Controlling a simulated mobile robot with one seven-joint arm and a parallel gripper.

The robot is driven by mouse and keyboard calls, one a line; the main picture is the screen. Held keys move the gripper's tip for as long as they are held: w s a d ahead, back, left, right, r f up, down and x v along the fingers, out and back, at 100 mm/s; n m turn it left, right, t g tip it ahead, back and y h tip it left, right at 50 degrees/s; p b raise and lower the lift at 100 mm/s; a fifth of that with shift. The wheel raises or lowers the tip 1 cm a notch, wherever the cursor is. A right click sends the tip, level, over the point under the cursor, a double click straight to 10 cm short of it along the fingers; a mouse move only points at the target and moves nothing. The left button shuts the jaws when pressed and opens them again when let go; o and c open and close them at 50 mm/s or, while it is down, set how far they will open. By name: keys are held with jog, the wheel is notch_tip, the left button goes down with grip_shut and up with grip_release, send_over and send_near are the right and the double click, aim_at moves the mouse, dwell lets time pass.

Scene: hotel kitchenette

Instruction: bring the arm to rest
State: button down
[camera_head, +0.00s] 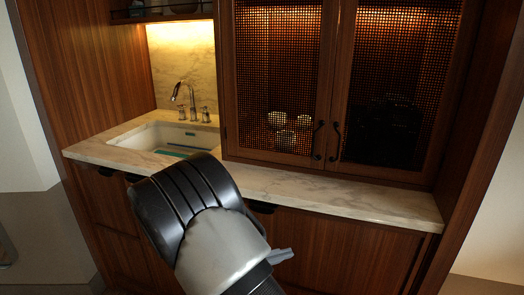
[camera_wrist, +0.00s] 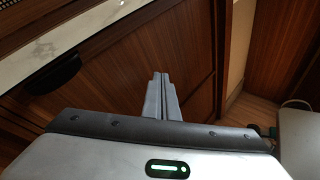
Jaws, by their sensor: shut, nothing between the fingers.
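My gripper (camera_wrist: 162,98) shows in the wrist view with its two grey fingers together and nothing between them. It points toward the wooden lower cabinet front (camera_wrist: 125,85), below the marble counter edge. In the head view my arm rises from the bottom centre in front of the counter. There a small grey part of my gripper (camera_head: 281,256) shows at the right of the arm, and the rest is hidden behind it.
A marble counter (camera_head: 330,195) runs across the kitchenette, with a sink (camera_head: 150,137) and tap (camera_head: 185,98) at the left. Mesh-door cabinets (camera_head: 335,80) stand on it, shut. Dark drawer handles (camera_wrist: 55,74) stick out below the counter. Wooden side panels (camera_head: 488,130) close in the right.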

jog(key=s+d+r+m+g+y, duration=0.5)
jog(key=s+d+r+m+g, duration=0.2)
jog(key=s+d+r+m, duration=0.4)
jog(key=s+a+r+m+t+y, duration=0.2)
jog(key=s+r+m+t+y, duration=0.45)
jog(key=s+r, duration=0.55)
notch_tip(320, 180, up, 22)
jog(key=s+m+g+p, duration=0.1)
jog(key=m+g+p, duration=0.1)
jog(key=p, duration=2)
jog(key=shift+a+f+p, duration=0.2)
jog(key=shift+p, duration=0.15)
jog(key=shift+s+y, duration=0.1)
jog(key=shift+y, duration=0.15)
